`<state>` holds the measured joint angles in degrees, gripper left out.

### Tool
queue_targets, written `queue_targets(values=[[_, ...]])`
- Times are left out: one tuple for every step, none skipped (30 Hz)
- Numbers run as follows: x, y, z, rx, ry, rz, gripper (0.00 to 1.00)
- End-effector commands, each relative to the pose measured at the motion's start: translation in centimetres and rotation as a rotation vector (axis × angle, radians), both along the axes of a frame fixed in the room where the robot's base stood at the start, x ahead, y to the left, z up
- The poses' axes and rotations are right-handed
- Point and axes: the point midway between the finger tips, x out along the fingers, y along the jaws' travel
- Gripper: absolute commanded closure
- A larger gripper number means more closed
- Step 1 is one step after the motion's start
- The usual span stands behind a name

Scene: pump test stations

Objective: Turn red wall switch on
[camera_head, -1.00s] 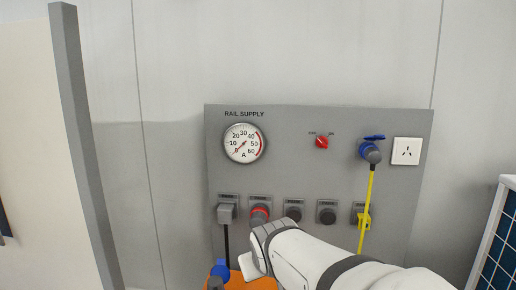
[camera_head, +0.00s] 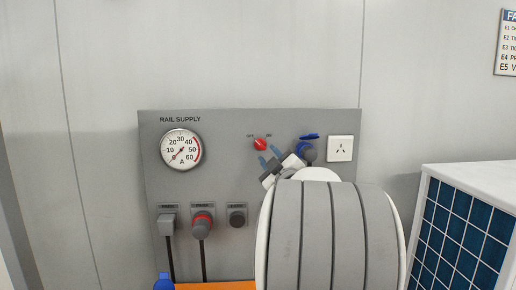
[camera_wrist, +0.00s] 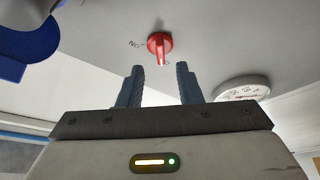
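The red wall switch (camera_head: 260,144) is a round knob on the grey panel (camera_head: 222,128), between an OFF mark at left and an ON mark at right. In the wrist view the red switch (camera_wrist: 159,46) lies just beyond my fingertips, and its pale pointer mark lies toward the partly hidden label opposite ON. My gripper (camera_head: 269,156) is just below and right of the switch. In the wrist view my gripper (camera_wrist: 160,80) has two blue fingers apart with nothing between them. The switch appears in line with the gap, apart from the fingers.
A gauge (camera_head: 181,150) is left of the switch. Several sockets, one with a red-ringed plug (camera_head: 202,224), run below. A white unit with a blue grille (camera_head: 470,235) stands at right.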

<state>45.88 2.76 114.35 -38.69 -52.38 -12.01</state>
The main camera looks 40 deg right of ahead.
Motion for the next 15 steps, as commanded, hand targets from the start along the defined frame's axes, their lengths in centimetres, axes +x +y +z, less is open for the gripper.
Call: queue_targets(values=[[0.9, -0.2, 0.5, 0.002, 0.001, 0.002, 0.68], [1.4, -0.4, 0.6, 0.002, 0.002, 0.001, 0.68], [2.0, -0.5, 0.8, 0.001, 0.002, 0.001, 0.68], [2.4, -0.6, 0.9, 0.001, 0.002, 0.001, 0.68], [2.8, -0.7, 1.0, 0.001, 0.002, 0.001, 0.68], [3.3, -0.9, 1.2, 0.001, 0.000, 0.000, 0.68], [3.6, -1.0, 1.2, 0.001, 0.001, 0.000, 0.68], [3.8, -1.1, 1.2, 0.002, 0.002, 0.000, 0.68], [4.1, -1.1, 1.3, 0.002, 0.002, 0.000, 0.68], [4.3, -1.2, 1.4, 0.002, 0.001, -0.001, 0.68], [4.4, -1.2, 1.4, 0.002, 0.001, -0.001, 0.68], [4.6, -1.2, 1.4, 0.002, 0.002, -0.002, 0.68], [4.6, -1.3, 1.4, 0.002, 0.002, -0.002, 0.68], [4.7, -1.3, 1.4, 0.002, 0.002, -0.002, 0.68], [4.7, -1.3, 1.3, 0.002, 0.002, -0.002, 0.68]])
